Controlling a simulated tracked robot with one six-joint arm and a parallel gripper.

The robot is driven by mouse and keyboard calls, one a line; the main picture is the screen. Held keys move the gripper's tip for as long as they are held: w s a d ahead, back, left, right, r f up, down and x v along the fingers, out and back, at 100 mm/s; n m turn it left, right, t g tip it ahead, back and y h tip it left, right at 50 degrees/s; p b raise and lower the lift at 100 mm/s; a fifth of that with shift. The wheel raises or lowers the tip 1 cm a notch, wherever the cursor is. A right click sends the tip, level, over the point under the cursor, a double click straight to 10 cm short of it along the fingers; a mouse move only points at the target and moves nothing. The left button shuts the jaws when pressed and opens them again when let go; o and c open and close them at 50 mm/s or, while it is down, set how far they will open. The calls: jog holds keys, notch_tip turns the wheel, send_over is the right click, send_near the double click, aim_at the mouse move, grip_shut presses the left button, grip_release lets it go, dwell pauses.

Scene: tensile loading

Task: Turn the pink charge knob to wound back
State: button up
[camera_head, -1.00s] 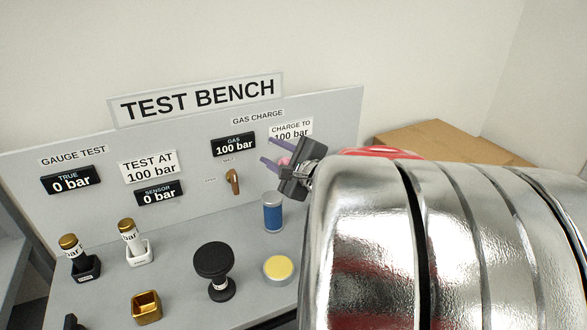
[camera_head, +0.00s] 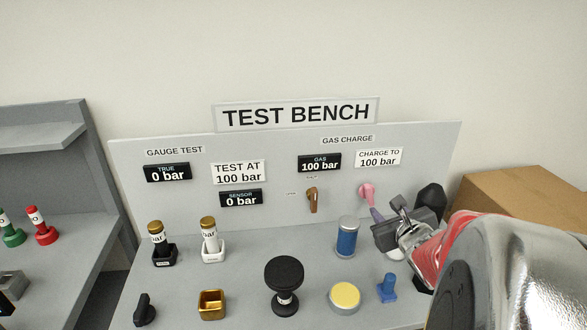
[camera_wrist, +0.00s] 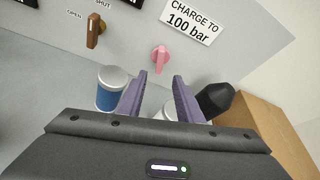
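The pink charge knob (camera_head: 367,192) sits on the upright panel of the test bench, below the "CHARGE TO 100 bar" label (camera_head: 379,158). In the wrist view the pink knob (camera_wrist: 160,58) lies beyond the fingertips, roughly in line with the gap between them. My gripper (camera_head: 388,208) is just below and right of the knob in the head view. Its two purple fingers (camera_wrist: 161,82) stand apart with nothing between them. The knob appears clear of the fingers; the exact distance is hard to tell.
A brown lever (camera_head: 312,199) is left of the knob. A blue cylinder (camera_head: 347,238) stands on the bench close to my gripper's left. A blue part (camera_head: 387,289) and a dark rounded object (camera_head: 430,199) are also near. A cardboard box (camera_head: 520,205) is at right.

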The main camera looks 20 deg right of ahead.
aim_at(370, 196)
jog(key=shift+x, duration=6.65)
jog(key=shift+c, duration=0.2)
grip_shut()
